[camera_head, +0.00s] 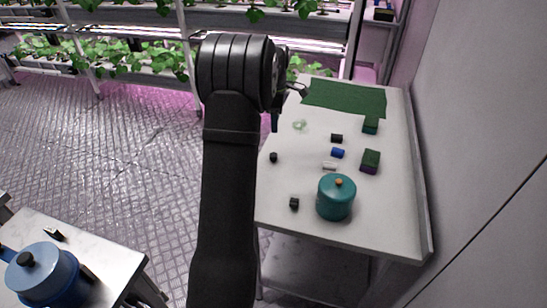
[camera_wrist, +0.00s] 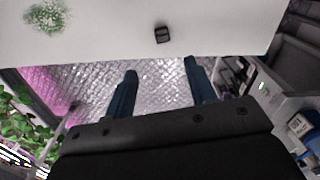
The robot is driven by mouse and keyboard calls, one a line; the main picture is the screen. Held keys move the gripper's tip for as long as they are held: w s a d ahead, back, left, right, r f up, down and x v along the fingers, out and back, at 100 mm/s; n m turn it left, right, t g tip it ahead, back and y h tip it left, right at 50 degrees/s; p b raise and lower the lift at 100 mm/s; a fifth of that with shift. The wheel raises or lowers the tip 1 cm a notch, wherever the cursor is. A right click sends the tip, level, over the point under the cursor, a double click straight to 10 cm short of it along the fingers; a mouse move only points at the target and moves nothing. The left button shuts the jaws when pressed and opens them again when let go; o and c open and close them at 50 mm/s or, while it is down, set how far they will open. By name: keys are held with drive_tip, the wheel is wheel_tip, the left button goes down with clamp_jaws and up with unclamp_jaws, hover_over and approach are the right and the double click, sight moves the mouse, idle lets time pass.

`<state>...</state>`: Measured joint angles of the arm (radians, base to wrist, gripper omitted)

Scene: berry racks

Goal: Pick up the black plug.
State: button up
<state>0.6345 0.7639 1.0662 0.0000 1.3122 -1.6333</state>
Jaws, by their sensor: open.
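A small black piece (camera_head: 273,157) lies near the left edge of the white table. A small black piece with a pale mark, probably the same one, shows in the wrist view (camera_wrist: 162,35), just beyond my fingertips. Two other small dark pieces lie on this table, one at the front (camera_head: 294,203) and one in the middle (camera_head: 336,138). I cannot tell for certain which is the black plug. My gripper (camera_wrist: 160,66) is open and empty, its two blue-grey fingers apart near the table edge. In the head view my arm mostly hides it.
The white table (camera_head: 390,215) also holds a teal canister (camera_head: 335,198), a blue piece (camera_head: 337,153), a white piece (camera_head: 329,166), two green-topped blocks (camera_head: 370,161), a clear greenish item (camera_head: 300,124) and a green mat (camera_head: 345,97). A blue pot (camera_head: 45,275) stands on a side table.

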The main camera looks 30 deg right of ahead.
hover_over(274, 154)
wheel_tip(274, 154, down, 10)
drive_tip(key=shift+d+f, duration=0.1)
drive_tip(key=shift+a+f, duration=0.15)
drive_tip(key=shift+f, duration=1.15)
drive_tip(key=shift+a+f, duration=0.1)
drive_tip(key=shift+f, duration=1.2)
drive_tip(key=c, duration=1)
drive_tip(key=shift+r, duration=0.1)
drive_tip(key=shift+c, duration=0.2)
